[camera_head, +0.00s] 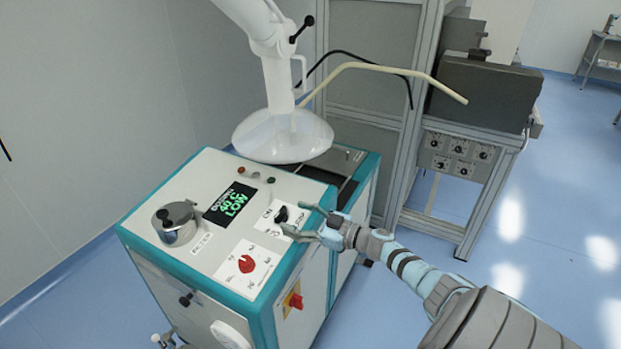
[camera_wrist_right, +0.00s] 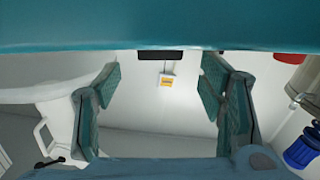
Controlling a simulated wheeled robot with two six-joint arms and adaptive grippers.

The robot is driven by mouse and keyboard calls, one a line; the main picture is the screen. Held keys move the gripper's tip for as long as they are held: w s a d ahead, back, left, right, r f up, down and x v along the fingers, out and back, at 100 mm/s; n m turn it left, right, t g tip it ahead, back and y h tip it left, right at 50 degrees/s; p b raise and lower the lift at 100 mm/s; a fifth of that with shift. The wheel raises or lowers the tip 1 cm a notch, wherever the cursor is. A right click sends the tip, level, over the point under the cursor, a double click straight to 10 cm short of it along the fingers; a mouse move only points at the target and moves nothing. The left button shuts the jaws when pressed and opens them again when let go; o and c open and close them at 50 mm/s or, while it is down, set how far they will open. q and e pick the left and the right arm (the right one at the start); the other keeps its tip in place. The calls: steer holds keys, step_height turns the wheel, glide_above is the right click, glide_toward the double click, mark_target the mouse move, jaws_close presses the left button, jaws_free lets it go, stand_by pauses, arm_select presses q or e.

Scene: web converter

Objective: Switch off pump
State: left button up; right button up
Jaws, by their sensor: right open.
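The pump machine (camera_head: 205,265) is a white box with teal edges. On its sloped top is a panel with a black switch (camera_head: 281,214), with partly readable lettering around it. My right gripper (camera_head: 300,220) is open at the right edge of this panel, its two fingers spread toward the black switch. I cannot tell whether they touch it. In the right wrist view, the open fingers (camera_wrist_right: 162,105) have nothing held between them, and a dark shape (camera_wrist_right: 160,55) shows beyond under a teal band. My left gripper is not in view.
On the same top are a display (camera_head: 231,203) reading LOW, a red knob (camera_head: 246,264) and a metal lidded pot (camera_head: 176,222). A red-and-yellow switch (camera_head: 294,300) is on the side. A white hood (camera_head: 283,138) hangs close above. Floor at right is clear.

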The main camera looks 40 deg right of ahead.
steer(key=v, duration=0.6)
steer(key=shift+s+d, duration=0.1)
